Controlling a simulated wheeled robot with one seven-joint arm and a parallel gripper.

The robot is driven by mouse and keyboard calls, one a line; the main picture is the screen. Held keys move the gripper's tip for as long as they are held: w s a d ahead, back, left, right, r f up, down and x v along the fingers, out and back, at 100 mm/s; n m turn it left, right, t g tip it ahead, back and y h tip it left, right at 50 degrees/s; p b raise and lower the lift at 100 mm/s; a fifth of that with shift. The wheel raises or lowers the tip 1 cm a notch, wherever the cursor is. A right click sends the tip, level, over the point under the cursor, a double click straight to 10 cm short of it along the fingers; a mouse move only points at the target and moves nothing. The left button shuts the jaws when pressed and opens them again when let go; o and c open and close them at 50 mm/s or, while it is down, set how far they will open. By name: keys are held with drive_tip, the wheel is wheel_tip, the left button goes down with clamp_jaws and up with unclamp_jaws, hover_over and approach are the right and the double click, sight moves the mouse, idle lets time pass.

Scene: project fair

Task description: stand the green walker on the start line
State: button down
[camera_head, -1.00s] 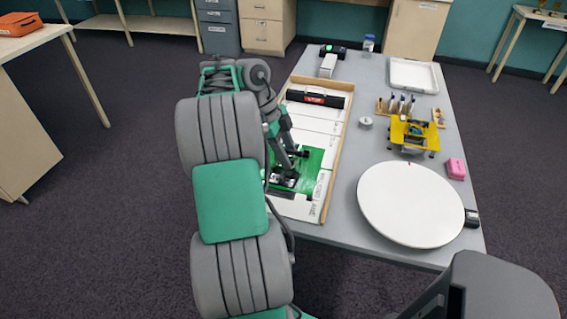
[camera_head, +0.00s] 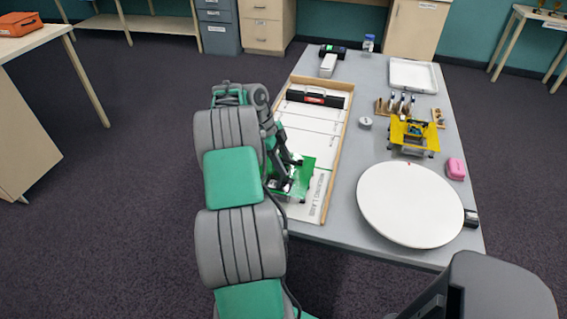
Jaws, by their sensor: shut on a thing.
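The green walker (camera_head: 305,172) is a flat green body with small dark legs, at the near end of the walking lane (camera_head: 309,208). My gripper (camera_head: 289,183) is shut on it, and the gripper and arm hide its left part. The walker looks roughly level. I cannot tell whether its feet touch the lane. The lane is a white board with wooden side rails and thin dark cross lines. Which line is the start line is unclear; the walker and my arm cover part of the near end.
A black bar with a red label (camera_head: 314,97) lies across the lane's far end. To the right on the grey table stand a yellow walker (camera_head: 414,134), a white round disc (camera_head: 410,204), a pink block (camera_head: 456,169) and a white tray (camera_head: 413,75). A small grey round piece (camera_head: 366,123) stands beside the lane.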

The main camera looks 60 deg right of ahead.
drive_tip(key=c, duration=0.8)
unclamp_jaws()
drive_tip(key=shift+o, duration=0.2)
